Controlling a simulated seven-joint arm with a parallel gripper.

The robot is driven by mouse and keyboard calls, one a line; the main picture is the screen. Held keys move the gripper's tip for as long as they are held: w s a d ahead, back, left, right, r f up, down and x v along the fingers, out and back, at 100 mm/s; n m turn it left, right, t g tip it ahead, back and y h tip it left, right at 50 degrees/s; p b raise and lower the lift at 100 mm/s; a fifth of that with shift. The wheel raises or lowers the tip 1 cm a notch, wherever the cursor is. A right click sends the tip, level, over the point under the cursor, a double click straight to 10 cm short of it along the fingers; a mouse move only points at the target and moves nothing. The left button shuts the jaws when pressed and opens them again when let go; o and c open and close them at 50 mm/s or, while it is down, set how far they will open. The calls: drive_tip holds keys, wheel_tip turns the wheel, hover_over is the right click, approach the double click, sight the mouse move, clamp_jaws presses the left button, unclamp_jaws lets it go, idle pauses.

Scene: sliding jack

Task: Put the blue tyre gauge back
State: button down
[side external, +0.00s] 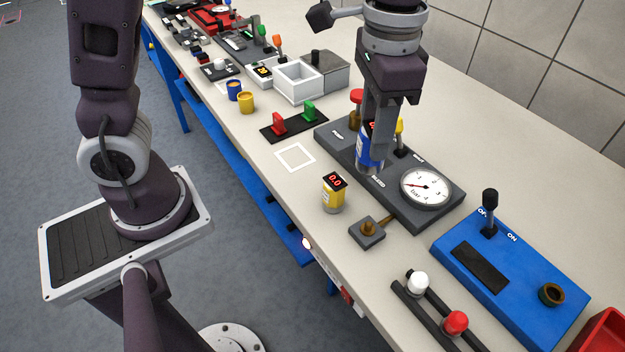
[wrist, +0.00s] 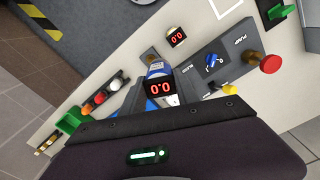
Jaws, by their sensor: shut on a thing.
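The blue tyre gauge (side external: 369,160) is upright between the fingers of my gripper (side external: 374,146), over the dark panel. Its blue body shows below the fingers. Whether its base touches the panel I cannot tell. In the wrist view the blue gauge's red display (wrist: 160,88) reads 0.0. My gripper is shut on it. A yellow gauge (side external: 333,194), also reading 0.0, stands on the table left of the panel; it also shows in the wrist view (wrist: 177,38). An empty white square outline (side external: 295,157) lies on the table near the front edge.
The dark panel (side external: 440,208) carries a round dial (side external: 426,187), a red knob (side external: 356,97) and a yellow knob (side external: 399,127). A small brass fitting (side external: 368,230) sits at its front. A blue box (side external: 512,270) with a lever stands right. Red and green clips (side external: 294,124) stand behind the outline.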

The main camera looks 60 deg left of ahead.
drive_tip(key=s+a+n, duration=0.2)
drive_tip(key=a+n, duration=0.3)
drive_tip(key=a, duration=0.9)
drive_tip(key=f, duration=1.5)
drive_tip(key=shift+w+f, duration=0.1)
drive_tip(key=shift+w, duration=0.15)
drive_tip(key=c, duration=0.9)
unclamp_jaws()
drive_tip(key=shift+f, duration=0.1)
